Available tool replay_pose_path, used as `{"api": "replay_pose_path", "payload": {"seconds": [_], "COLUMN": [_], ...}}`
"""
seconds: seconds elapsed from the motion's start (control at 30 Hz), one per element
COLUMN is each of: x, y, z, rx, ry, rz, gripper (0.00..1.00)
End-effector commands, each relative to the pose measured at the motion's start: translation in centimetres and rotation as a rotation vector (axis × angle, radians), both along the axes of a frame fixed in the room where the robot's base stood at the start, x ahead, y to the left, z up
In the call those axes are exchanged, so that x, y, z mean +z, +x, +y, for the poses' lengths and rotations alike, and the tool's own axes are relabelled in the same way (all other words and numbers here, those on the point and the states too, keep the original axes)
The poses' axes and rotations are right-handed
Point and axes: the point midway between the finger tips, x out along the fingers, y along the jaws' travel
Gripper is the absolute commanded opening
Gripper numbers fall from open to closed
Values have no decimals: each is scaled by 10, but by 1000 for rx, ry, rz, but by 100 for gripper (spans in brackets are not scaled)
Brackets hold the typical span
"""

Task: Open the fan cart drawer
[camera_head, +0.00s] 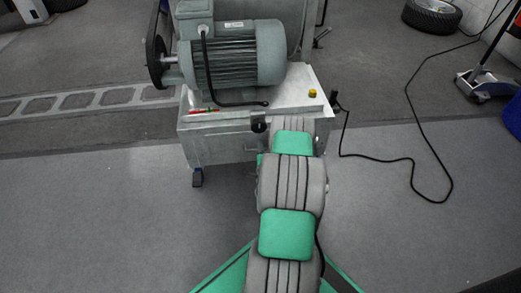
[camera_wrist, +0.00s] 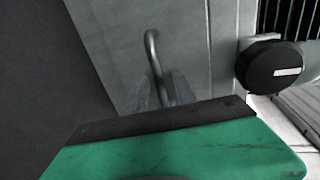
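The fan cart (camera_head: 222,147) is a worn grey metal cart with a large grey motor on top. In the wrist view, a curved metal handle (camera_wrist: 151,44) stands out from its pale grey front panel (camera_wrist: 190,35). My gripper (camera_wrist: 165,80) is at this handle, with one grey finger on each side of the bar. Whether the fingers press on the bar or leave a gap is not clear. The green gripper body hides the lower end of the handle. No gap showing an open drawer is visible.
A round black knob (camera_wrist: 272,66) sits right of the handle, close to my gripper. The motor (camera_head: 238,55) stands on the cart top. A black cable (camera_head: 405,160) lies on the floor at right. The floor left of my arm is clear.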

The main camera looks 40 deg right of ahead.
Motion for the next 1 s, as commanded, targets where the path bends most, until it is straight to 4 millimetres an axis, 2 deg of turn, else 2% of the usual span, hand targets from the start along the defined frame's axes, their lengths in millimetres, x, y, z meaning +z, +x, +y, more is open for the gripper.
{"api": "replay_pose_path", "payload": {"seconds": [0.03,0.37,1.0], "x": [0,0,0], "y": [0,0,-1], "z": [0,0,0], "rx": [0,0,-1], "ry": [0,0,0], "rz": [0,0,1], "gripper": [27,0,0]}}
